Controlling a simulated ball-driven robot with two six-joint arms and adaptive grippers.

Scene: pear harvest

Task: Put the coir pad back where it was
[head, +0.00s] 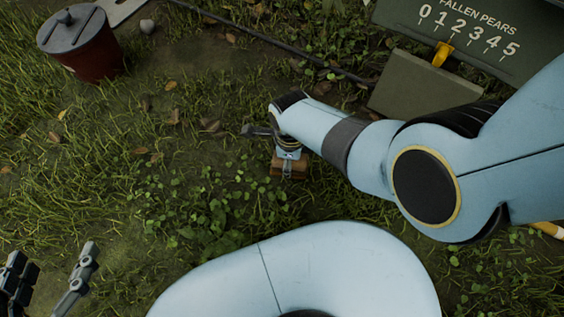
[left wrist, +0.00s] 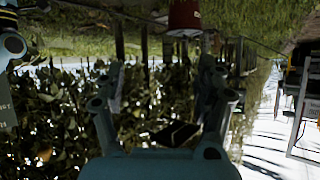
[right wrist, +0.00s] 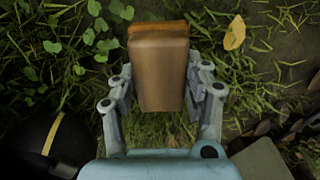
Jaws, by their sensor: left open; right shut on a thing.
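A brown block with an orange-brown far edge, which looks like the coir pad (right wrist: 160,72), is held between the fingers of my right gripper (right wrist: 162,88). In the head view the pad (head: 290,169) shows below my right gripper (head: 288,152), over grass and low clover. I cannot tell whether it touches the ground. My left gripper (head: 50,278) is open and empty at the lower left of the head view. Its spread fingers also show in the left wrist view (left wrist: 160,85).
A dark red lidded bucket (head: 98,58) stands at the upper left, with a small pale round thing (head: 147,26) beside it. A green "FALLEN PEARS" board (head: 480,30) and a grey-green block (head: 425,88) are at the upper right. A dark hose (head: 290,48) crosses the grass. Open grass lies left of the pad.

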